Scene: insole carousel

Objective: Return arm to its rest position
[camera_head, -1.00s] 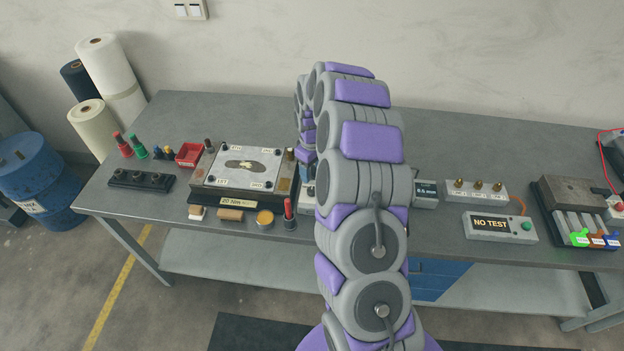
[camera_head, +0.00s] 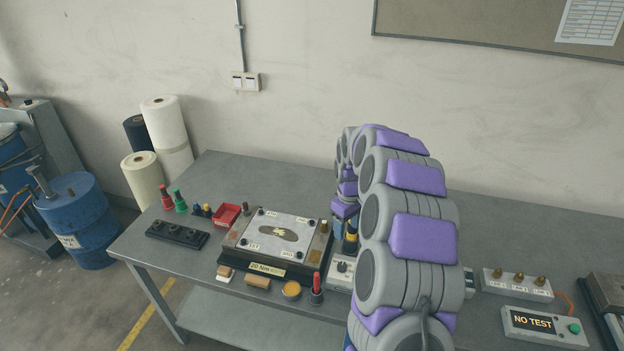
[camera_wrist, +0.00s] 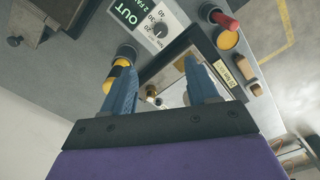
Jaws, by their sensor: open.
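My arm (camera_head: 410,240), grey with purple pads, rises from the lower right of the head view and arches over the workbench, its far end dropping toward the bench. In the wrist view my gripper (camera_wrist: 157,66) points down with its two blue fingers apart and nothing held between them. A black-and-yellow tool (camera_wrist: 122,68) stands close by the left finger, partly behind it; I cannot tell whether they touch. It also shows in the head view (camera_head: 350,240) under the arm's end. The fingers are mostly hidden in the head view.
A mould plate (camera_head: 290,225) with an insole shape lies left of the arm's end. A dial box (camera_wrist: 158,25) is beside the tool. A "NO TEST" display (camera_head: 540,324) sits at the right. The bench's back strip (camera_head: 260,172) is clear.

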